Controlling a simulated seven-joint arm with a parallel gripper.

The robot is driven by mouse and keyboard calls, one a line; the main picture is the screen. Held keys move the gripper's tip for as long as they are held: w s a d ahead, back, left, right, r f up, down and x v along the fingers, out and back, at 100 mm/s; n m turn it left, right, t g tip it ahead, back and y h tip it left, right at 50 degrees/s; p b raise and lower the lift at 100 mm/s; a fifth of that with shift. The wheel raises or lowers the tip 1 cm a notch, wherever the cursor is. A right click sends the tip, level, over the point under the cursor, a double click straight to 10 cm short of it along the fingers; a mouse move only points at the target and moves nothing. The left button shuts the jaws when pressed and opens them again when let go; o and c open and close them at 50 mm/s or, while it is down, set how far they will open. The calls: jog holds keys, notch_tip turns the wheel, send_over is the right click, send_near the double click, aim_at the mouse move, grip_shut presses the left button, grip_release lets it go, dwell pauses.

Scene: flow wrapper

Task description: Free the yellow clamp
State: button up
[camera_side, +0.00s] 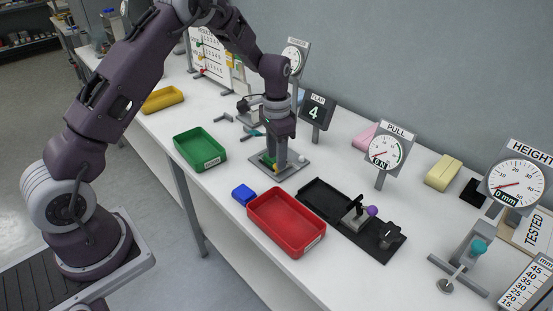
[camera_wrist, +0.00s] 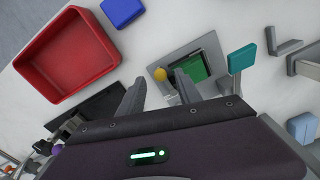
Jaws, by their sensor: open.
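The yellow clamp's round knob (camera_wrist: 160,74) shows in the wrist view at the edge of a grey fixture plate (camera_wrist: 208,42). A green block (camera_wrist: 194,66) lies on that plate beside the knob. My gripper (camera_wrist: 158,92) is open, and the knob appears between its fingertips in that view; I cannot tell whether they touch it. In the side view my gripper (camera_side: 281,166) points down over the fixture plate (camera_side: 296,173), and only a little yellow (camera_side: 276,170) shows by the fingers. The rest of the clamp is hidden by the fingers.
A blue block (camera_side: 243,195) and a red tray (camera_side: 265,220) stand in front of the fixture. A green tray (camera_side: 190,155) is to its left. A black base (camera_side: 320,195) with a purple-knobbed clamp is to its right. Signs and dials (camera_side: 385,155) stand behind.

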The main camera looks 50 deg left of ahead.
jog(key=shift+f, duration=0.9)
jog(key=shift+c, duration=0.4)
